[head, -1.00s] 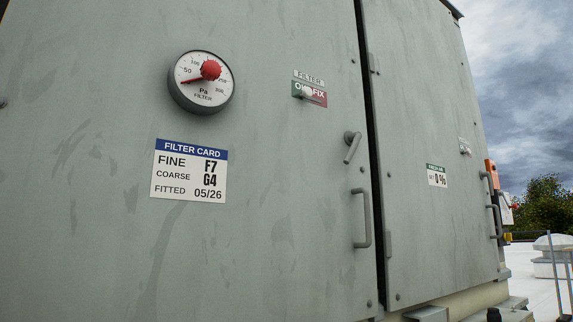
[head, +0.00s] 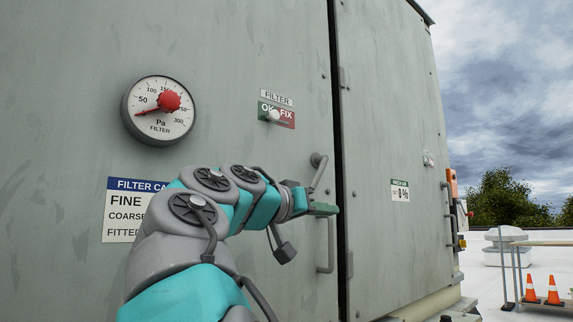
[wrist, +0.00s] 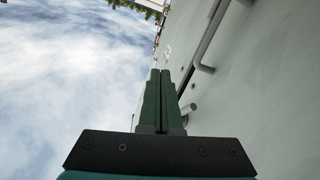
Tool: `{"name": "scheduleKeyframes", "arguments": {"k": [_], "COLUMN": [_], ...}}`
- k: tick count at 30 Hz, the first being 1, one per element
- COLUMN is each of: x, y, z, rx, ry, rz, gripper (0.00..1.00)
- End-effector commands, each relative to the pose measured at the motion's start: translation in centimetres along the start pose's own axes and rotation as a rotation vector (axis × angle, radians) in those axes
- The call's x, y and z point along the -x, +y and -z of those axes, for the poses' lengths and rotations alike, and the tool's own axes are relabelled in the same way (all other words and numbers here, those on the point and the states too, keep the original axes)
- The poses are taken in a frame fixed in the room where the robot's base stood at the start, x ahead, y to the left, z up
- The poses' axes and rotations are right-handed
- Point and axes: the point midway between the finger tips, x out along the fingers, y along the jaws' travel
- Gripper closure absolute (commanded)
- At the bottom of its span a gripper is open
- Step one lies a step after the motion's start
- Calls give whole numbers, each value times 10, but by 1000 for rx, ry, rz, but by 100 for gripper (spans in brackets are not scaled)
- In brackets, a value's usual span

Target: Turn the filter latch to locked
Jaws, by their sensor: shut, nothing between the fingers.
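The filter latch (head: 318,172) is a small grey lever on the cabinet door, tilted, its free end low and slightly left of its pivot. A grey door pull handle (head: 330,248) is mounted below it. My gripper (head: 335,209) is shut and empty, just below the latch's lower end and in front of the door; I cannot tell whether it touches. In the wrist view its green fingers (wrist: 160,75) are together beside the door surface. A short grey stub (wrist: 190,108) shows right of them; I cannot tell whether it is the latch.
A pressure gauge (head: 158,110) with a red knob and an OK/FIX indicator (head: 276,115) sit on the same door. My arm covers part of the filter card (head: 125,208). A grey bar handle (wrist: 208,42) lies ahead right in the wrist view. Traffic cones (head: 530,288) stand far right.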

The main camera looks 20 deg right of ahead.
Motion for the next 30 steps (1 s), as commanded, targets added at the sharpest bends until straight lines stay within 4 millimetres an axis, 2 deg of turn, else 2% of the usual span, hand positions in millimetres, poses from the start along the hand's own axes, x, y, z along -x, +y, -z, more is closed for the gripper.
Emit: {"name": "scheduleKeyframes", "arguments": {"k": [1,6,9,14,20,30], "x": [13,55,72,84,68,3], "y": [-7,-30,-40,-46,-45,-45], "z": [27,76,90,99,105,123], "rx": [-53,-228,-298,-356,-360,-357], "ry": [53,188,234,265,267,265], "rz": [-7,8,24,40,40,40], "gripper": [100,100,100,100,100,100]}}
